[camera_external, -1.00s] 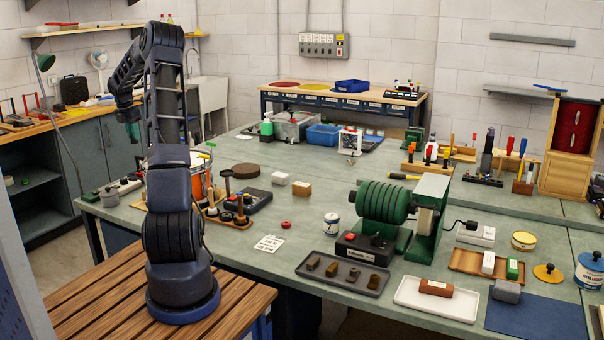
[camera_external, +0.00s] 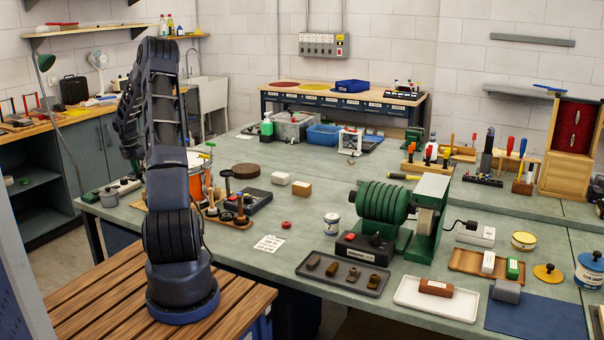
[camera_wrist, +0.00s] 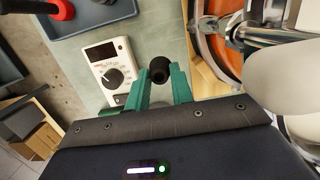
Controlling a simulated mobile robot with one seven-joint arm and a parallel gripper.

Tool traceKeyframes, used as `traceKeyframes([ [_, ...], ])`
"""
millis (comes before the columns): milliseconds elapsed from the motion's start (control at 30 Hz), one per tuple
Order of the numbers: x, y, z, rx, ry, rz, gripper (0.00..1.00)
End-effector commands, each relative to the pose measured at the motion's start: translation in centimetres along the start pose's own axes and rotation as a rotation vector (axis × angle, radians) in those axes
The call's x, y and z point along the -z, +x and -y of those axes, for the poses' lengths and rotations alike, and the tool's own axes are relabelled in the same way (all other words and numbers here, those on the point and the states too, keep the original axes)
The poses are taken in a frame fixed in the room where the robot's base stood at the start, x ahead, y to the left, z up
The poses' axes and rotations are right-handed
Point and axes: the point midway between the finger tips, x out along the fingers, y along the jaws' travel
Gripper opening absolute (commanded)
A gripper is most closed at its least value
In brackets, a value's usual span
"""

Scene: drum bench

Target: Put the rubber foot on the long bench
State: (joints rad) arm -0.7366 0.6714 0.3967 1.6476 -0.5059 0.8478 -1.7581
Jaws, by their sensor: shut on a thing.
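In the wrist view, my gripper (camera_wrist: 160,79) has green fingers shut on a small black cylindrical piece with a dark hollow end, which looks like the rubber foot (camera_wrist: 160,66). It is held at the fingertips, over or close to a grey-green surface; the height is hard to tell. In the external view, my gripper and the foot are hidden behind my arm. The large bench with a grey-green top (camera_external: 300,217) fills the middle of that view; whether it is the long bench I cannot tell.
A white meter with a dial (camera_wrist: 111,72) lies left of the fingers. An orange drum (camera_wrist: 213,45) with chrome fittings stands close on the right; it also shows beside my arm (camera_external: 197,182). A dark blue tray (camera_wrist: 95,18) is at upper left. A bare strip (camera_wrist: 152,38) lies between.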

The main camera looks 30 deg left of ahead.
Motion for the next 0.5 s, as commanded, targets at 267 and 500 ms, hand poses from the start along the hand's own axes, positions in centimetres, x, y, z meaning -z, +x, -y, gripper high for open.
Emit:
traceKeyframes([
  [267, 0.4, 2.9, 0.0, 0.000, 0.000, 0.000, 0.02],
  [500, 0.8, 5.0, 0.0, 0.001, -0.001, -0.001, 0.02],
])
